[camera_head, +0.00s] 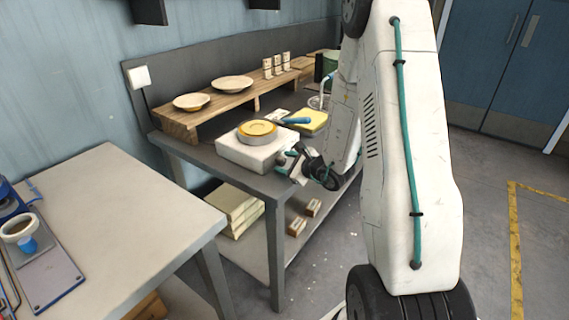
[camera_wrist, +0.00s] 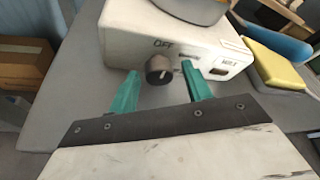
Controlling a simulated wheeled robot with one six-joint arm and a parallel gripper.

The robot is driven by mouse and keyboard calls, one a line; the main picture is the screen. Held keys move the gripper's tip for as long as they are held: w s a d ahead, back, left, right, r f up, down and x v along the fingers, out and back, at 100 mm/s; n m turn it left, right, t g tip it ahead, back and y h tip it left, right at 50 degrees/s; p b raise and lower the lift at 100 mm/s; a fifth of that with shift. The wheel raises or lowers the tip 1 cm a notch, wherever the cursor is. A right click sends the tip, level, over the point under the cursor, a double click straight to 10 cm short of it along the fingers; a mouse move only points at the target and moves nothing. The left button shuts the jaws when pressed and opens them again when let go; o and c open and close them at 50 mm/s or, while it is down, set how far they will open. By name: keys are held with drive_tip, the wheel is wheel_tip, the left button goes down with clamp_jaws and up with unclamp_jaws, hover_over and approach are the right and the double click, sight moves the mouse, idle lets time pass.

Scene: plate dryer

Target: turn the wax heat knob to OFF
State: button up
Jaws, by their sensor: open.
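The wax heater is a white box (camera_head: 252,150) near the front corner of the grey bench, with a round pot of yellow wax (camera_head: 257,129) on top. In the wrist view its front face (camera_wrist: 118,38) fills the upper middle. The dark round heat knob (camera_wrist: 158,70) is on that face, with the word OFF printed above it. A light mark shows on the knob, but I cannot tell its exact setting. My gripper (camera_wrist: 160,82) is open, with one green finger on each side of the knob. I cannot tell whether either finger touches it.
A yellow block (camera_wrist: 272,68) lies right of the heater. A grey table (camera_head: 120,215) stands at the left, with a gap before the bench.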

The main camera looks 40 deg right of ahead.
drive_tip(key=m+g+y, duration=0.1)
drive_tip(key=m+y, duration=0.1)
drive_tip(key=m, duration=0.2)
drive_tip(key=shift+d+y, duration=0.15)
drive_tip(key=shift+y, duration=0.15)
drive_tip(key=a+r+v, duration=0.1)
drive_tip(key=v, duration=0.7)
drive_tip(key=s+a+r+n+g+y, duration=0.1)
drive_tip(key=s+a+r+n+g, duration=0.2)
drive_tip(key=a+n, duration=0.3)
drive_tip(key=s+a+r+n+g+y, duration=0.2)
drive_tip(key=a+r+n, duration=0.4)
drive_tip(key=a, duration=0.3)
drive_tip(key=s+a+r+n+g+y, duration=0.1)
drive_tip(key=s+a+r+n+g, duration=0.3)
drive_tip(key=s+a+n, duration=0.2)
drive_tip(key=shift+a+r+n+g+y, duration=0.15)
drive_tip(key=shift+a+n+g+y, duration=0.2)
drive_tip(key=shift+a, duration=0.4)
